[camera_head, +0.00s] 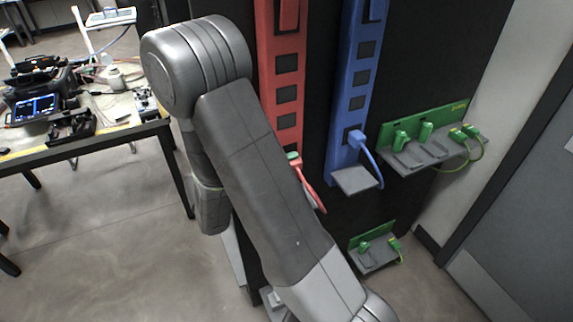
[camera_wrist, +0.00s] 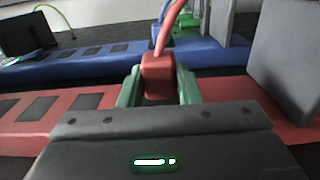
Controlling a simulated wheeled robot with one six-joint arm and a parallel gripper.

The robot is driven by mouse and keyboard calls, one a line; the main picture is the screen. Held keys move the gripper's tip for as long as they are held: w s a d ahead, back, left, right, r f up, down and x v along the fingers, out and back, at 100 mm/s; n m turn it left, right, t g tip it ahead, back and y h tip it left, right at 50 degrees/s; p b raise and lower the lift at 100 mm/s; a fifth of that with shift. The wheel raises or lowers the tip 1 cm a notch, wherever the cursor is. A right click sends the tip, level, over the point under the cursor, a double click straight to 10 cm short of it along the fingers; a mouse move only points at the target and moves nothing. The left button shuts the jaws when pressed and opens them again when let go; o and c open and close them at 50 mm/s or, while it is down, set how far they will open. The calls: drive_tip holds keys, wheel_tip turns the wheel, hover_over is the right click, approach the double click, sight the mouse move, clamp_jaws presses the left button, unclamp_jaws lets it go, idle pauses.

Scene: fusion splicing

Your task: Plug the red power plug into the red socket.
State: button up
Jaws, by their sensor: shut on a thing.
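The red power plug (camera_wrist: 157,72) shows in the wrist view, with its red cable rising from it. My gripper (camera_wrist: 158,88) has its green fingers shut on the plug's two sides. Behind and around the plug runs the red socket strip (camera_wrist: 60,118) with its dark sockets. In the head view the red plug (camera_head: 296,163) is at the lower part of the red strip (camera_head: 287,62), its cable hanging down to the right, and my arm hides much around it. The plug's front face is hidden, so I cannot tell whether it is in a socket.
A blue strip (camera_head: 349,118) with a blue plug (camera_head: 355,137) at its lowest socket stands to the right. Grey shelves with green plugs (camera_head: 425,131) are further right. A table (camera_head: 85,145) with equipment stands at left; open floor lies before it.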

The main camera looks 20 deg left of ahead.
drive_tip(key=shift+w+a, duration=0.35)
drive_tip(key=shift+a, duration=0.1)
drive_tip(key=o, duration=1)
drive_tip(key=b+v, duration=0.2)
drive_tip(key=v, duration=1.1)
drive_tip(key=shift+s+a+b, duration=0.25)
drive_tip(key=shift+b, duration=0.15)
drive_tip(key=p+x, duration=0.2)
drive_tip(key=x, duration=1.1)
drive_tip(key=shift+w+d+p, duration=0.2)
drive_tip(key=shift+p, duration=0.1)
drive_tip(key=shift+a, duration=0.1)
